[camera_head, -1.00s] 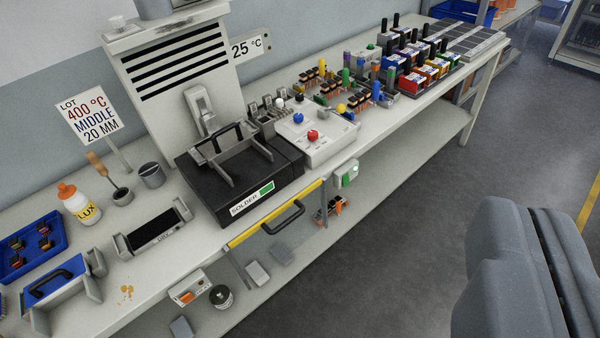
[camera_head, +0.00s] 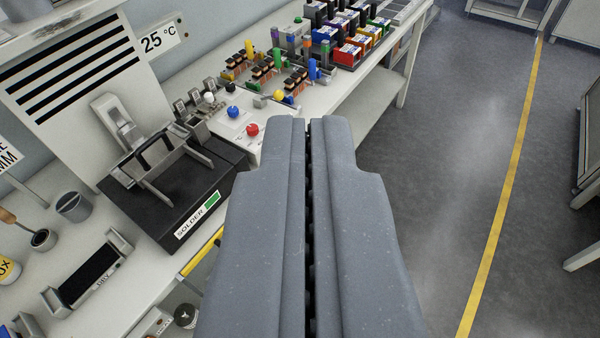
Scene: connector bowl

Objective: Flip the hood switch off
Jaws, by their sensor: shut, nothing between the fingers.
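My gripper (camera_head: 314,122) is shut and empty, pointing away over the front side of the bench. Its two grey fingers lie side by side with a thin dark gap line. The white fume hood (camera_head: 75,85) with black slots stands at the back left of the bench, left of my gripper. No part is clearly marked as the hood switch. A pale box (camera_head: 153,322) at the bench's front edge is cut off by the bottom of the picture. The green-faced box seen earlier on the front edge is hidden, apparently behind my gripper.
A black solder unit (camera_head: 172,215) with a raised handle stands in front of the hood. A white box with blue and red knobs (camera_head: 252,129) is close left of my fingertips. Coloured bins (camera_head: 350,52) stand farther back. The floor (camera_head: 460,170) to the right is open.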

